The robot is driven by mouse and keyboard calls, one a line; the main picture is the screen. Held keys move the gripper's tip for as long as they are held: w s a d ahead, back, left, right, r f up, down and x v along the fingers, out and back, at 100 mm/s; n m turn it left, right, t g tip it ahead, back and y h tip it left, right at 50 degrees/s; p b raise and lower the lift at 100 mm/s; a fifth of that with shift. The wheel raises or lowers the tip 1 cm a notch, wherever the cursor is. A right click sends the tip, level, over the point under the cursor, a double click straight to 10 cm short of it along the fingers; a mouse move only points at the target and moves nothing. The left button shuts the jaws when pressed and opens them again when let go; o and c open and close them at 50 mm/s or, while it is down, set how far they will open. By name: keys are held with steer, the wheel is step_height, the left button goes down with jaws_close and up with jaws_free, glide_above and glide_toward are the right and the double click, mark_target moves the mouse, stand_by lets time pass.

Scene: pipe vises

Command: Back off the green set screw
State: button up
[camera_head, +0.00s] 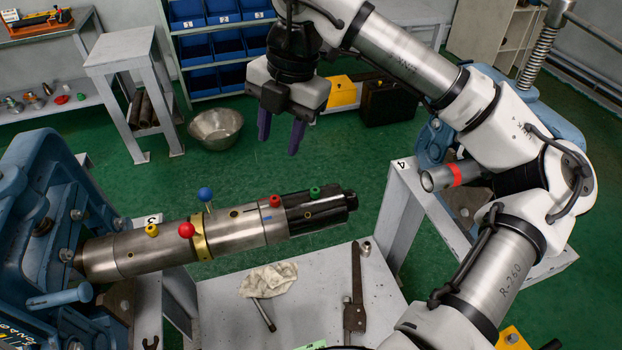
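The green set screw (314,192) is a small green knob on top of the dark end section of a long steel pipe assembly (235,230). The assembly lies roughly level, its left end held in a blue vise (45,190). My gripper (281,136) hangs above and behind the pipe's right end, with two purple fingers pointing down. The fingers are apart with nothing between them. The fingertips are clear of the green screw, a little to its left and higher in the picture.
On the same pipe are red (275,200), red (186,230), yellow (151,230) and blue (205,194) knobs. A grey table (215,300) below holds a rag (268,279), a small rod and a wrench (355,290). A red-banded pipe (440,177) lies right.

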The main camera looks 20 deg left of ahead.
steer(key=m+t+h, duration=0.1)
steer(key=m+h, duration=0.1)
glide_above(315, 190)
step_height(315, 190, down, 13)
steer(key=p, duration=0.3)
steer(key=shift+f+p, duration=0.2)
steer(key=shift+p, duration=0.15)
steer(key=shift+c, duration=0.2)
jaws_close()
